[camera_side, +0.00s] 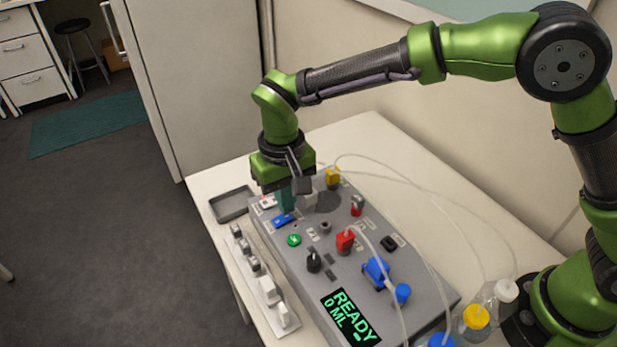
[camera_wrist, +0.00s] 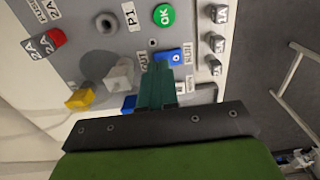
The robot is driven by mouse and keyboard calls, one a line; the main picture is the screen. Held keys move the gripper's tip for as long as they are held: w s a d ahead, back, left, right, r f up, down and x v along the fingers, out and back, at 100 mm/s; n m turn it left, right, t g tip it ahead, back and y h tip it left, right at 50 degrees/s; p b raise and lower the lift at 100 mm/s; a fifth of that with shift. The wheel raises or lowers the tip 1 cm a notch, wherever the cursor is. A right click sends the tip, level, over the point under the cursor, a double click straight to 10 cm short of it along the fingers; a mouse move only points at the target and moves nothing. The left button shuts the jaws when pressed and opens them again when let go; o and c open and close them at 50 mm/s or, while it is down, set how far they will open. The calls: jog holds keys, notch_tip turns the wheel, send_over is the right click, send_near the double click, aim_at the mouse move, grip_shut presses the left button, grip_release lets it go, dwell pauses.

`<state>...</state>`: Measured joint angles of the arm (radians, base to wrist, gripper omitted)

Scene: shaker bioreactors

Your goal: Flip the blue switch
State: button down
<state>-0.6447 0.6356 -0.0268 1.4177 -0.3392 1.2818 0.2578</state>
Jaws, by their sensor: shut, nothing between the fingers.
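The blue switch (camera_side: 283,219) is a small rocker on the sloped grey panel, near its left edge, above the round green button. In the wrist view the shut fingertips (camera_wrist: 160,68) overlap the switch's near side. I cannot tell whether they touch it.
The grey control box (camera_side: 325,265) carries a green button (camera_side: 294,240), a red connector (camera_side: 345,241), a yellow connector (camera_side: 333,177), a black knob (camera_side: 313,261) and a READY display (camera_side: 350,316). Tubes cross at right.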

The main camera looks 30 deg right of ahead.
aim_at(293, 218)
jog(key=shift+f, duration=0.9)
dwell(0.4)
jog(key=shift+r, duration=3.5)
jog(key=shift+s+d+f+n, duration=0.4)
jog(key=shift+s+f, duration=0.1)
jog(key=shift+f, duration=0.15)
jog(key=s+d+r+m+t, duration=0.1)
jog(key=s+d+r+t, duration=0.1)
jog(key=s+d, duration=0.3)
jog(key=s+d+r+m+t+y, duration=0.1)
jog(key=s+d+r, duration=0.4)
jog(key=d, duration=0.6)
jog(key=s+d+r+m+t+y, duration=0.1)
jog(key=s+d+r+m+t, duration=0.1)
jog(key=d, duration=0.7)
jog(key=s+r+t, duration=0.1)
jog(key=s+t, duration=0.1)
jog(key=s, duration=0.1)
jog(key=shift+s+r+m, duration=0.2)
jog(key=shift+r+m, duration=0.1)
jog(key=shift+m, duration=0.1)
